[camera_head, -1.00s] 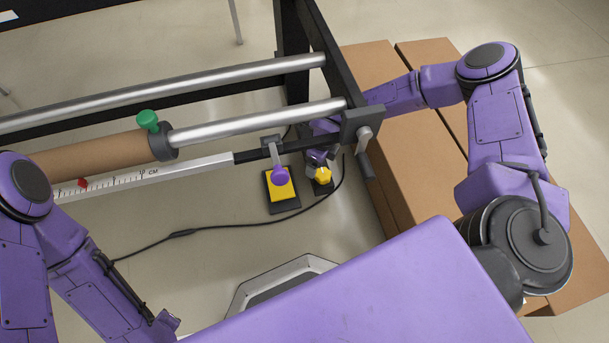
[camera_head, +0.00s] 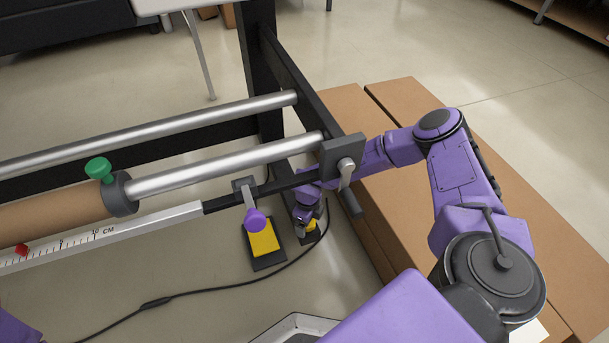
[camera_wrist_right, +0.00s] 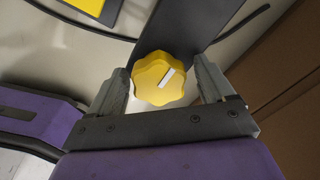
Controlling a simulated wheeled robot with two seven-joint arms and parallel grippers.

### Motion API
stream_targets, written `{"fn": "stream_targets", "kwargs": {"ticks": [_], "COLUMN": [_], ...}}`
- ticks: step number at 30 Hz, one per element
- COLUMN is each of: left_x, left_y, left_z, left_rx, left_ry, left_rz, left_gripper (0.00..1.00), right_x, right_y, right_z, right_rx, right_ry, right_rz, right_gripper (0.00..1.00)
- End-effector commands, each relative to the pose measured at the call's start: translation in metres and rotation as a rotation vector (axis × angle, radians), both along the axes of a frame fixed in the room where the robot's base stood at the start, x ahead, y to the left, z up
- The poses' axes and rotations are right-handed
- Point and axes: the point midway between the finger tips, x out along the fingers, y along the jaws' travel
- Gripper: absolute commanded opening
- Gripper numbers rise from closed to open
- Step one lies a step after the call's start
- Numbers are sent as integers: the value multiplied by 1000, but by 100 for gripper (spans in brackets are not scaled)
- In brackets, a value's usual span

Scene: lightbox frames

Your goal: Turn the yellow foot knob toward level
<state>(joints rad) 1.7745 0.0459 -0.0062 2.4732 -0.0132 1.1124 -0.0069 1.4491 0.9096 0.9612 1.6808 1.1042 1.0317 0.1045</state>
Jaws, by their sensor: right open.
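The yellow foot knob (camera_wrist_right: 155,80) is a scalloped dial with a white pointer mark slanting up to the right. In the right wrist view it sits between the two fingers of my right gripper (camera_wrist_right: 162,84), which is open, with a finger on each side. Whether either finger touches the knob I cannot tell. In the head view the knob (camera_head: 311,225) is small and partly hidden by my right gripper (camera_head: 306,223), low beside the frame's black leg. My left gripper is out of view.
A yellow pedal (camera_head: 263,238) on a black base lies left of the knob. Above are steel rollers (camera_head: 225,167), a crank handle (camera_head: 347,180) and a ruler bar (camera_head: 130,232). Cardboard boxes (camera_head: 385,215) stand to the right. A black cable (camera_head: 220,290) crosses the floor.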

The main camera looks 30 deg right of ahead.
Motion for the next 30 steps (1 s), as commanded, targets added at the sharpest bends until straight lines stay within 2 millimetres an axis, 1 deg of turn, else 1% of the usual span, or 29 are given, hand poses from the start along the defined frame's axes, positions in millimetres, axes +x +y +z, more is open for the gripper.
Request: {"fn": "stream_targets", "kwargs": {"ticks": [1, 2, 3, 5, 6, 8, 9, 12, 18, 23, 30], "left_x": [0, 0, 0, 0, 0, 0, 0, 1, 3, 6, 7], "left_y": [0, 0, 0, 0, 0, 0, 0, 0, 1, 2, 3], "left_z": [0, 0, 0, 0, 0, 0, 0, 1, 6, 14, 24], "left_rx": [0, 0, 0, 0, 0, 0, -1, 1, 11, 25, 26], "left_ry": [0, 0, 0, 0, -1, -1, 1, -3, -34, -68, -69], "left_rz": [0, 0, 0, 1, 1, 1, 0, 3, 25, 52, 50], "left_gripper": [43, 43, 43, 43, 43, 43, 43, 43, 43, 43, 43], "right_x": [0, 0, 0, 0, 0, 0, 1, 2, 2, 2, 3], "right_y": [0, 0, 0, 0, 0, 0, 11, 7, 4, 4, 3], "right_z": [0, 0, 0, 0, 0, 0, 0, 1, 3, 4, 4], "right_rx": [0, 0, 0, 0, 0, -1, 0, 1, 2, 3, 1], "right_ry": [0, 0, 0, 0, 0, 0, 0, 0, -2, -3, -7], "right_rz": [0, 0, 1, 1, 1, 1, 5, 12, 61, 155, 361], "right_gripper": [82, 72, 59, 40, 27, 27, 27, 27, 27, 27, 27]}}
